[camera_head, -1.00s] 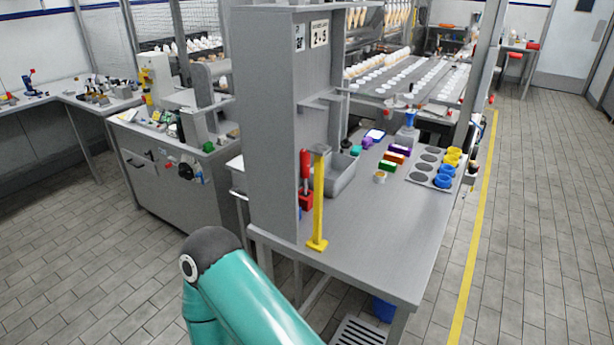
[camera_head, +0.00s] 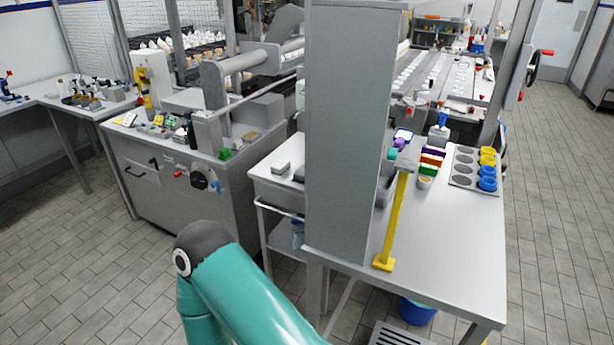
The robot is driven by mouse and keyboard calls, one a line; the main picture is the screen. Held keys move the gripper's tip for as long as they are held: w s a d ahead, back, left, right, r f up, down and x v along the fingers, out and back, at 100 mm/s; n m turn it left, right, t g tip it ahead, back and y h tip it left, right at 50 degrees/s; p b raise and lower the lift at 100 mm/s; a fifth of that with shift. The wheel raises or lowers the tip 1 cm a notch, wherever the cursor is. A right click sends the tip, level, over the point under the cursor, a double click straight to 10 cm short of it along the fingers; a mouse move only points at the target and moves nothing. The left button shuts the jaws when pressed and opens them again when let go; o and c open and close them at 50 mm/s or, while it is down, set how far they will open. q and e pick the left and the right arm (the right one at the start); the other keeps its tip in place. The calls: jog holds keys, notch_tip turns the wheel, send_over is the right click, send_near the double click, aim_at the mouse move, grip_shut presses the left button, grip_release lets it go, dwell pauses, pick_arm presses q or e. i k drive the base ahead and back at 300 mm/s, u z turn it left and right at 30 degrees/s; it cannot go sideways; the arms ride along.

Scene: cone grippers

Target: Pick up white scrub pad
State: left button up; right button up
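I cannot pick out a white scrub pad for certain. Small coloured blocks, purple, orange and green (camera_head: 431,160), lie in a row on the grey worktable (camera_head: 450,240). A small white item with a blue edge (camera_head: 403,135) lies behind them, too small to name. A teal arm link of mine fills the lower middle of the view. Neither of my grippers is in view.
A tall grey cabinet (camera_head: 345,130) stands on the worktable's left and hides part of it. A yellow post (camera_head: 393,220) stands at the near edge. A tray with blue and yellow cups (camera_head: 472,170) lies at right. A grey machine bench (camera_head: 170,185) stands left.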

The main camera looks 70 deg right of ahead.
aim_at(281, 166)
jog(key=u, duration=0.1)
jog(key=i, duration=0.85)
jog(key=z, duration=2.8)
